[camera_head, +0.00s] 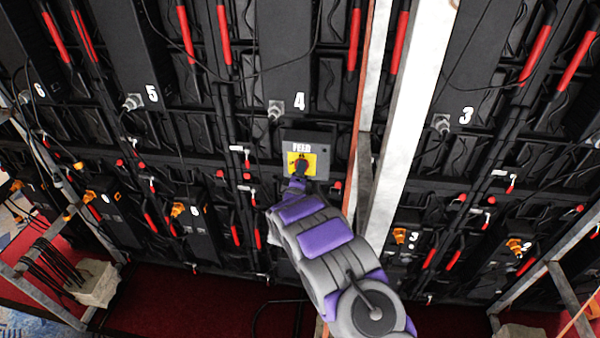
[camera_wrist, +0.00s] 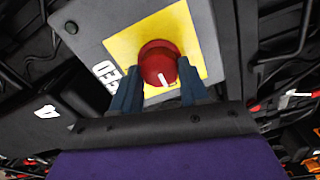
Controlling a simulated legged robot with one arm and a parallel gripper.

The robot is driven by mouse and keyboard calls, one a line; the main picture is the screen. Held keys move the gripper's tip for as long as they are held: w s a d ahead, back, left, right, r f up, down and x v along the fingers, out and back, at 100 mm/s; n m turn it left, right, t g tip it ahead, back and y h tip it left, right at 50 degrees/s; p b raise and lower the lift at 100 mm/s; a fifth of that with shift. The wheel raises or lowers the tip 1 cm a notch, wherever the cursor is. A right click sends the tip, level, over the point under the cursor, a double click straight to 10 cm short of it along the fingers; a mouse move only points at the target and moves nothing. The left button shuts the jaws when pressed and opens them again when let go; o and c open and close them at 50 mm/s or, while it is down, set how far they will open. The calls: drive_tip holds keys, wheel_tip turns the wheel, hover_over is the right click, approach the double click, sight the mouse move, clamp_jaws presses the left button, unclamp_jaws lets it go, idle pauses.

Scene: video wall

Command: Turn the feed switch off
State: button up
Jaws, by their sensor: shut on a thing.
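The feed switch is a red rotary knob (camera_wrist: 158,62) with a white pointer mark, set on a yellow plate (camera_wrist: 190,30). The plate is on a grey box (camera_head: 322,142) lettered FEED, on the back of the video wall. In the wrist view the white mark points down toward my gripper and slightly right. My gripper (camera_wrist: 158,80) has one blue finger on each side of the knob and is shut on it. In the head view my gripper (camera_head: 299,168) reaches up to the yellow plate and hides most of the knob.
Black wall panels numbered 3 to 6, such as panel 4 (camera_head: 285,60), surround the box with cables and red bars. A pale metal post (camera_head: 405,130) stands right of my arm. A white weight block (camera_head: 95,283) is at lower left. Red floor (camera_head: 190,310) lies below.

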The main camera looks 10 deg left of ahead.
drive_tip(key=shift+a+f, duration=0.1)
drive_tip(key=shift+a, duration=0.1)
drive_tip(key=o, duration=1.1)
drive_tip(key=shift+a, duration=0.25)
drive_tip(key=shift+c, duration=0.2)
drive_tip(key=shift+s+d, duration=0.1)
drive_tip(key=shift+d, duration=0.1)
drive_tip(key=s+a, duration=0.1)
drive_tip(key=s, duration=1.6)
drive_tip(key=shift+b, duration=0.3)
drive_tip(key=shift+s+f, duration=0.1)
drive_tip(key=shift+f, duration=0.05)
